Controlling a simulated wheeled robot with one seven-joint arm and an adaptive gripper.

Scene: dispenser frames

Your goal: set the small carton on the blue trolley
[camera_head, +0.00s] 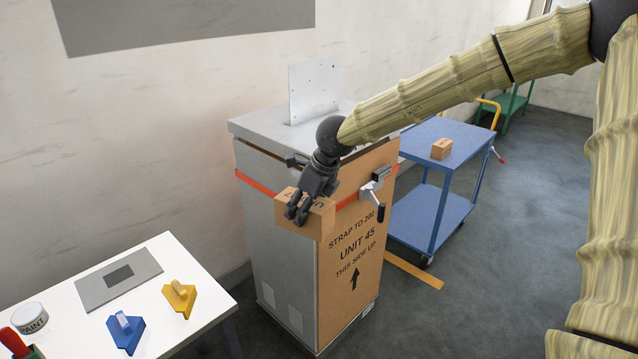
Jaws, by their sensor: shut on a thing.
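My gripper (297,209) is shut on a small brown cardboard carton (318,222) with dark lettering, partly hidden by the fingers. It holds the carton in front of the tall strapped unit, left of the blue trolley. The blue trolley (424,203) stands at the right behind the unit, with an upper and a lower shelf. Another small brown box (441,149) sits on its top shelf. Part of the trolley is hidden by the unit and my arm.
The tall grey unit (268,215) has a cardboard front, an orange strap (258,186) and a ratchet handle (375,199). A green trolley (513,104) stands far back. Floor right of the blue trolley is clear.

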